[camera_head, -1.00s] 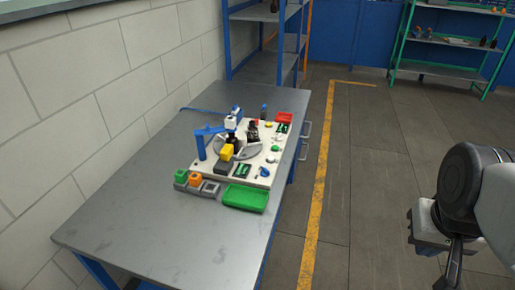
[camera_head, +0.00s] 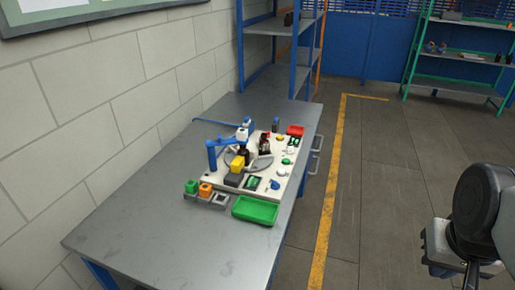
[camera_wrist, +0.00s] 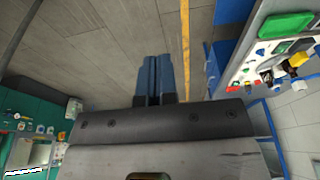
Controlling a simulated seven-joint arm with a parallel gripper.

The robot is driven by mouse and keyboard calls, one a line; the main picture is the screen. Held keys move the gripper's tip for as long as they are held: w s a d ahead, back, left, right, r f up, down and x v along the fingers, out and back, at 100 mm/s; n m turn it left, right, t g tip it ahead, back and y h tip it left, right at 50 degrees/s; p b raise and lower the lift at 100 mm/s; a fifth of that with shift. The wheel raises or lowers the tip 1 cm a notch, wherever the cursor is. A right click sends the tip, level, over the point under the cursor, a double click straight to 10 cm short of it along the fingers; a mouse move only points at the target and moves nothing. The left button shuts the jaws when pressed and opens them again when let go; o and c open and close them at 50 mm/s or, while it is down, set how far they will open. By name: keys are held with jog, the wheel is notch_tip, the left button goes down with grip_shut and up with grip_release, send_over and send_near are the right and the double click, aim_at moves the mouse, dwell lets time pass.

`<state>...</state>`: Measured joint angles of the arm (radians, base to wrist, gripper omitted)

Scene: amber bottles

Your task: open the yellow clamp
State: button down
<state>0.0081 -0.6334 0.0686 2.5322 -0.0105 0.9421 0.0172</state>
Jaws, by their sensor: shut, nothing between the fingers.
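The yellow clamp (camera_head: 238,164) is a small yellow block on a dark grey base, on the white board (camera_head: 228,191) on the grey table. It also shows small in the wrist view (camera_wrist: 298,59), near the right edge. Whether the clamp is open or shut is too small to tell. My gripper (camera_wrist: 153,78) is shut and empty, with its blue fingers together over the floor. It is well away from the clamp, off to the right of the table in the head view.
A blue post with an arm (camera_head: 211,156) and dark bottles (camera_head: 264,146) stand close to the clamp. The near part of the table (camera_head: 170,240) is clear.

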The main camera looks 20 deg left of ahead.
jog(key=c, duration=1.5)
grip_release()
jog(key=o, duration=0.5)
jog(key=shift+w+a+r, duration=0.2)
jog(key=shift+w+r, duration=0.05)
jog(key=shift+w, duration=0.25)
jog(key=shift+o, duration=1.4)
jog(key=w+a+r, duration=0.1)
jog(key=w+a, duration=0.2)
jog(key=w, duration=0.4)
jog(key=w+a+r, duration=0.1)
jog(key=w+a, duration=0.3)
jog(key=w, duration=0.3)
jog(key=shift+w+a+r+g, duration=0.2)
jog(key=shift+a+r+g, duration=0.1)
jog(key=g, duration=0.2)
send_over(235, 163)
jog(key=f, duration=1.3)
jog(key=d+f, duration=0.1)
jog(key=f, duration=0.5)
jog(key=shift+f, duration=0.25)
jog(key=shift+a+f, duration=0.3)
jog(key=shift+a, duration=0.1)
